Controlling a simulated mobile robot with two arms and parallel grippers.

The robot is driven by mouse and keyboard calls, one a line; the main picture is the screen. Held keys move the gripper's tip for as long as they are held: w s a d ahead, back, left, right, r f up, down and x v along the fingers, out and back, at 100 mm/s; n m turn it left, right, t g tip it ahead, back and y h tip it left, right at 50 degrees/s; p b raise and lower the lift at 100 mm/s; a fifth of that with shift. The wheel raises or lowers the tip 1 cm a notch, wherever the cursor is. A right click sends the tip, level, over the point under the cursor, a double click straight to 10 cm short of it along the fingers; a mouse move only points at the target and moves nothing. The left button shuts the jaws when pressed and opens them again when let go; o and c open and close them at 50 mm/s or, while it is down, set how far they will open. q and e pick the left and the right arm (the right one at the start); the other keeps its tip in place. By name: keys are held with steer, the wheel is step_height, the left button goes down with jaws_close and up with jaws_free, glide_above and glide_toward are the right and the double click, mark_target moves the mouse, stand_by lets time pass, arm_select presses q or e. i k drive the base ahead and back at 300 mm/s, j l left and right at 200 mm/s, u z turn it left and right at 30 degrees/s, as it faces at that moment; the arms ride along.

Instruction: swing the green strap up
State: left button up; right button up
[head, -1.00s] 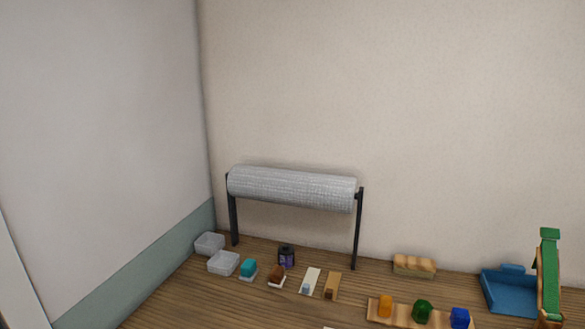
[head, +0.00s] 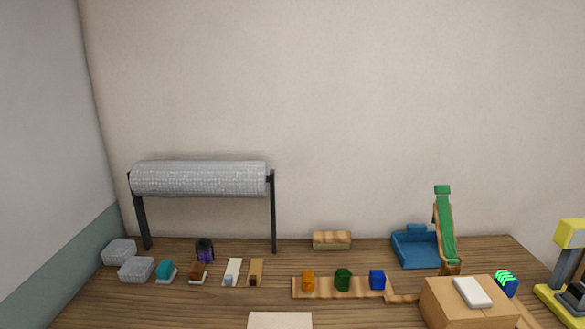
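A long green strip (head: 446,232), which looks like the green strap, stands steeply on a wooden support (head: 450,268) at the right of the table. A small green block-like piece (head: 442,189) is at its top end. Its lower end is by the table top, next to a blue tray (head: 402,250). Neither of my grippers shows in the head view.
A roll (head: 200,179) hangs on a black stand at the left. A wooden board (head: 325,291) holds orange, green and blue pieces. A cardboard box (head: 460,305) with a white block (head: 473,292) stands front right, near a yellow device (head: 571,235). Small containers (head: 119,252) are at the left.

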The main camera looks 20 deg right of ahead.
mark_target(441, 192)
steer(key=l+u, duration=0.15)
steer(key=l, duration=0.35)
steer(key=k+l+u, duration=0.15)
steer(key=l, duration=0.35)
steer(key=l+u, duration=0.2)
steer(key=l, duration=0.3)
steer(key=k, duration=0.05)
